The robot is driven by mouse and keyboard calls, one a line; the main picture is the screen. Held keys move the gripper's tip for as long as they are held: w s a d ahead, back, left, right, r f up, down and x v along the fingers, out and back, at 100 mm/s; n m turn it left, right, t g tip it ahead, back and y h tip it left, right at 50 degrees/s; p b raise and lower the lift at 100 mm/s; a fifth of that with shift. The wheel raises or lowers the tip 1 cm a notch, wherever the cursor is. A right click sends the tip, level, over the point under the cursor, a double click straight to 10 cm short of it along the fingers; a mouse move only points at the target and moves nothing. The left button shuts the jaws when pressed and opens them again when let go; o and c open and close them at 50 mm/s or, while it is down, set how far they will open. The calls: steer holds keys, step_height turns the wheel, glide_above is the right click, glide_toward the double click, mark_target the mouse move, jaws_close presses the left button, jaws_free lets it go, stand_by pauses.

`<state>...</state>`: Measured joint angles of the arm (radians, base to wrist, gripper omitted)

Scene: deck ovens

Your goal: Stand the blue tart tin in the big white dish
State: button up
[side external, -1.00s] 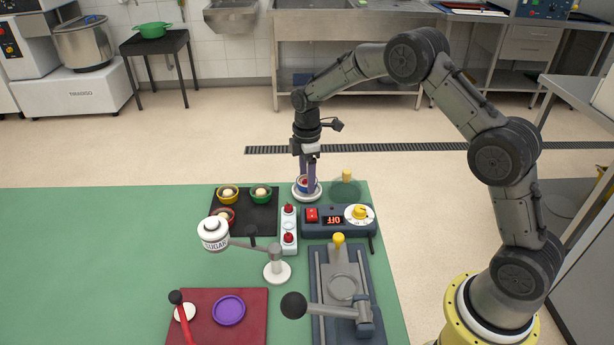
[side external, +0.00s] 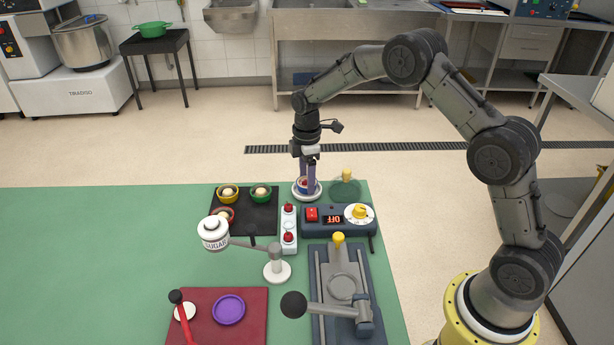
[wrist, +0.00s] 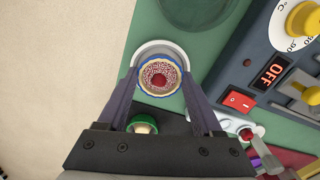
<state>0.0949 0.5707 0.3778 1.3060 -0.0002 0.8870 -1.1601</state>
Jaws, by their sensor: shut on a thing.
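The blue tart tin (wrist: 158,78) holds a tart with a pale speckled filling and a red centre. My gripper (wrist: 158,88) is shut on the tin, one finger on each side of it. The tin looks upright. The big white dish (wrist: 166,45) is directly under the tin, and its rim shows around the tin's far side. In the side external view my gripper (side external: 307,182) points straight down over the white dish (side external: 297,194) at the mat's far edge. The fingers partly hide the tin there. I cannot tell whether the tin touches the dish floor.
A control box (side external: 338,221) with a display reading OFF stands close in front, right of the dish. A dark tray (side external: 236,220) with several small tarts lies to the left. A white strip with red knobs (side external: 289,230) and a sugar jar on an arm (side external: 213,233) are nearer.

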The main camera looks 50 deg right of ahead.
steer(key=shift+f, duration=0.25)
steer(key=o, duration=1.1)
steer(key=shift+r, duration=5.5)
